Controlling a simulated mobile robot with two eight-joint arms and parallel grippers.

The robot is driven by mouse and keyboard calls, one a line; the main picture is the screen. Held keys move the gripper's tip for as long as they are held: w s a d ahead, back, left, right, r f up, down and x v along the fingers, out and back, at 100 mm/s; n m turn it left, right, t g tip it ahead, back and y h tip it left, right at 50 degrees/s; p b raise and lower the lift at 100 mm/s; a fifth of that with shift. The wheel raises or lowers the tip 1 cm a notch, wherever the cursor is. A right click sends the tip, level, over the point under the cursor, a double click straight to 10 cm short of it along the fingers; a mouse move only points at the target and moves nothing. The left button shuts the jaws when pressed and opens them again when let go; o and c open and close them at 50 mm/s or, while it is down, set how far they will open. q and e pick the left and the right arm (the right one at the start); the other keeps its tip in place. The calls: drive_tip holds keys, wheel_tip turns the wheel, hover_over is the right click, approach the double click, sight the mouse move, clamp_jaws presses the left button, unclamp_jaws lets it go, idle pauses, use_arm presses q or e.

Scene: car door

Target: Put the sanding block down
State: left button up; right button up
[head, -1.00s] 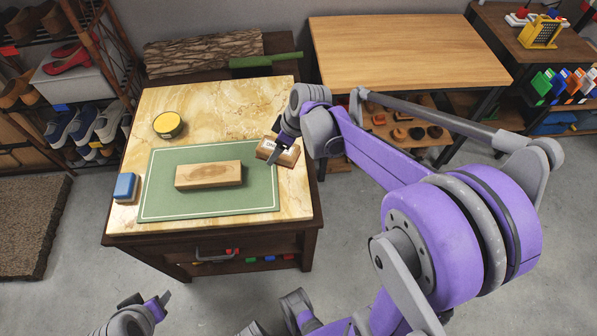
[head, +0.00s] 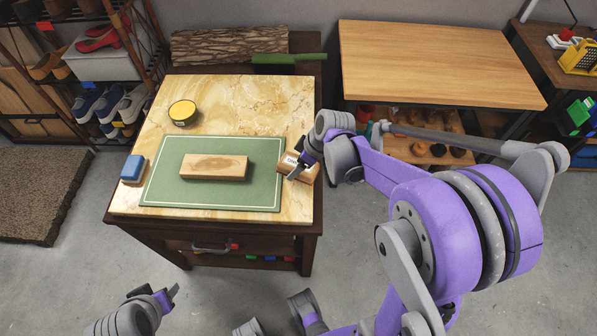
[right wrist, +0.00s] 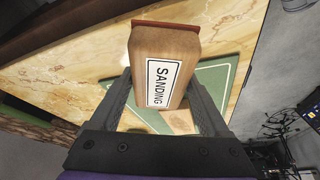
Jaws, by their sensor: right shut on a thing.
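The sanding block (head: 300,167) is a wooden block with a white label, at the right edge of the green mat in the head view. In the right wrist view the sanding block (right wrist: 163,60) shows its "SANDING" label and a thin reddish-brown layer along one end. My right gripper (head: 297,172) is shut on it, with a finger (right wrist: 115,100) on each side. I cannot tell whether the block touches the worktop. My left gripper (head: 172,297) is empty at the bottom left, in front of the table; its fingertips appear apart.
On the marble-topped table (head: 240,100) are a green mat (head: 265,150), a wooden block (head: 213,167), a yellow-topped tin (head: 182,112) and a blue block (head: 133,168). A wooden table (head: 440,65) stands behind right. The worktop between tin and back edge is clear.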

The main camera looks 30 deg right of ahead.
drive_tip(key=shift+f+b, duration=0.3)
drive_tip(key=shift+f, duration=1.5)
drive_tip(key=shift+f+b, duration=0.3)
drive_tip(key=shift+f, duration=0.05)
drive_tip(key=o, duration=1)
drive_tip(key=shift+r, duration=0.1)
drive_tip(key=shift+o, duration=0.2)
drive_tip(key=shift+r, duration=0.15)
drive_tip(key=p+v, duration=0.2)
drive_tip(key=v, duration=1)
drive_tip(key=shift+a+r+p, duration=0.1)
drive_tip(key=shift+a+p, duration=0.05)
drive_tip(key=shift+p, duration=0.15)
drive_tip(key=s+a+m+t+h, duration=0.1)
drive_tip(key=s+a+m+h, duration=0.1)
drive_tip(key=s+a+m, duration=0.5)
drive_tip(key=s+a, duration=0.2)
drive_tip(key=s, duration=0.4)
drive_tip(key=shift+a+f+h, duration=0.15)
drive_tip(key=shift+f+h, duration=0.2)
drive_tip(key=shift+h, duration=0.05)
